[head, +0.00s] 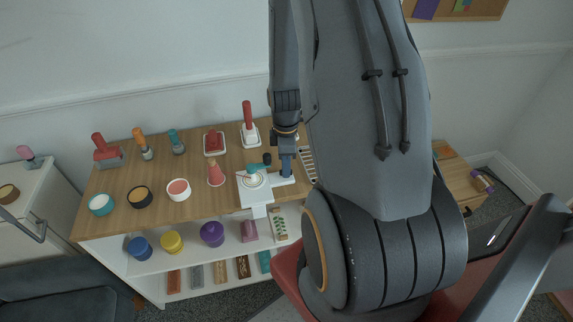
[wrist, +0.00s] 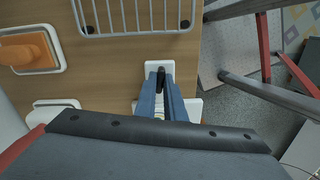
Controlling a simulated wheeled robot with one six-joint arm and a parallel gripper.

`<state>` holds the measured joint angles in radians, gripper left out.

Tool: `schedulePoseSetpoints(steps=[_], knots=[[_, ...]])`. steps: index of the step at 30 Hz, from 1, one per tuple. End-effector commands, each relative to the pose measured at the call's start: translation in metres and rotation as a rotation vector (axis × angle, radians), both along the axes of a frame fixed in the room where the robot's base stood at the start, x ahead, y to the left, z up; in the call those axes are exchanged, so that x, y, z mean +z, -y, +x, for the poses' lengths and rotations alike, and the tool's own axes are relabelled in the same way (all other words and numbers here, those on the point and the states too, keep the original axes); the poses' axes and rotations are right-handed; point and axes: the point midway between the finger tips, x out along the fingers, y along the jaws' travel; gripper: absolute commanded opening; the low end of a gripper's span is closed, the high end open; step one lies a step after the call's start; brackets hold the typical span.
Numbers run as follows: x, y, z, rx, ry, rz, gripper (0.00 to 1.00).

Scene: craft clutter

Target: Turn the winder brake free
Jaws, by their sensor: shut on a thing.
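The winder (head: 251,193) is a white device at the front edge of the wooden table in the head view, with a round top, a teal part and a dark knob (head: 267,158). My gripper (head: 287,170) points down over the white plate at the winder's right side. In the wrist view my gripper (wrist: 158,92) has its blue fingers closed around a narrow black piece, which looks like the brake lever (wrist: 162,82). A white plate (wrist: 158,66) shows beneath it. The fingers hide most of the lever, so its angle cannot be told.
A wire rack (wrist: 135,16) lies close by my gripper in the wrist view. A pink cone (head: 216,174), a white jar with red contents (head: 178,189) and a red-handled tool (head: 248,120) stand on the table left of my arm. Shelves below hold coloured pots.

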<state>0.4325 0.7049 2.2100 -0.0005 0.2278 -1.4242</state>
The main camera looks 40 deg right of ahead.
Motion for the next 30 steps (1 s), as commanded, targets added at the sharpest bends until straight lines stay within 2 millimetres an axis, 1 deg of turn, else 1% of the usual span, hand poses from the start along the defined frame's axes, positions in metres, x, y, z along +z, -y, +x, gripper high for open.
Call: schedulePoseSetpoints(steps=[6, 12, 28, 29, 30], knots=[[0.0017, 0.0001, 0.002, 0.119, 0.005, -0.002, 0.0], [0.0015, 0.0001, 0.0023, 0.18, 0.005, -0.002, 0.0], [0.0014, 0.0003, 0.0027, 0.204, 0.005, -0.003, 0.0], [0.0014, 0.0003, 0.0027, 0.204, 0.005, -0.003, 0.11], [0.0013, 0.0003, 0.0025, 0.204, 0.005, -0.003, 0.18]])
